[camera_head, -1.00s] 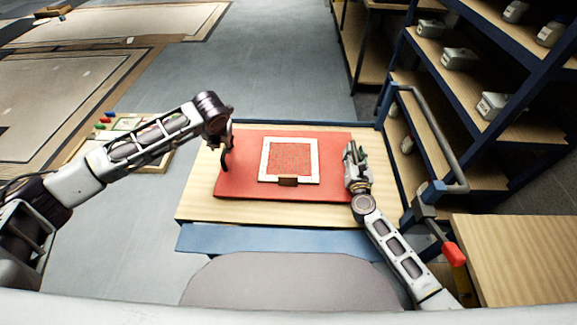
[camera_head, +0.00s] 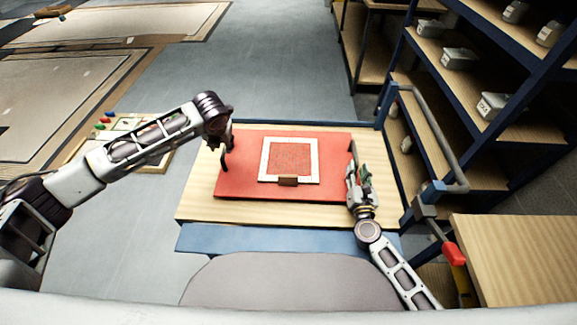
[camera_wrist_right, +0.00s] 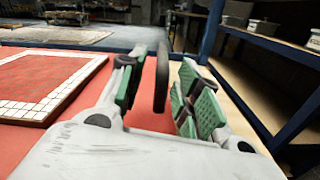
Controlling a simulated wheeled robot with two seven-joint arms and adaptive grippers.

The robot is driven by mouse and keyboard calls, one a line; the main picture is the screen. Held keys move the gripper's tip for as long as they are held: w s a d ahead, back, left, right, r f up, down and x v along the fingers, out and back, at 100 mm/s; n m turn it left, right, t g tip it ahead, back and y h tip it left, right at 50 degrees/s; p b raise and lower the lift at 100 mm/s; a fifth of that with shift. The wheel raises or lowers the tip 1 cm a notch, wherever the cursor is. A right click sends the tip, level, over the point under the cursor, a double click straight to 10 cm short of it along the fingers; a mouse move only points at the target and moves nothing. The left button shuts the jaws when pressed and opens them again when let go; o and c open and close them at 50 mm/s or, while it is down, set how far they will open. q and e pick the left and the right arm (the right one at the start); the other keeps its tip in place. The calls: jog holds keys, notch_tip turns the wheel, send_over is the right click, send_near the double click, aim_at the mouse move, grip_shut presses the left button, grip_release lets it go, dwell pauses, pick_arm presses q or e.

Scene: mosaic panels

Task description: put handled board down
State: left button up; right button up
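The red handled board (camera_head: 240,185) lies flat on the wooden top of a cart (camera_head: 197,200). A mosaic panel (camera_head: 290,158) with a white border and red centre lies on it; its corner shows in the right wrist view (camera_wrist_right: 45,82). My left gripper (camera_head: 226,140) is at the board's left dark handle (camera_head: 224,160); its fingers are too hidden to judge. My right gripper (camera_head: 358,178) is at the board's right edge. In the right wrist view its green-padded fingers (camera_wrist_right: 160,98) are spread, with the dark right handle (camera_wrist_right: 162,75) standing between them, apart from both.
A blue shelf rack (camera_head: 470,90) with grey boxes stands close on the right. A bent grey rail (camera_head: 440,140) rises beside the cart. A wooden surface (camera_head: 520,250) is at the lower right.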

jog(key=shift+s, duration=1.8)
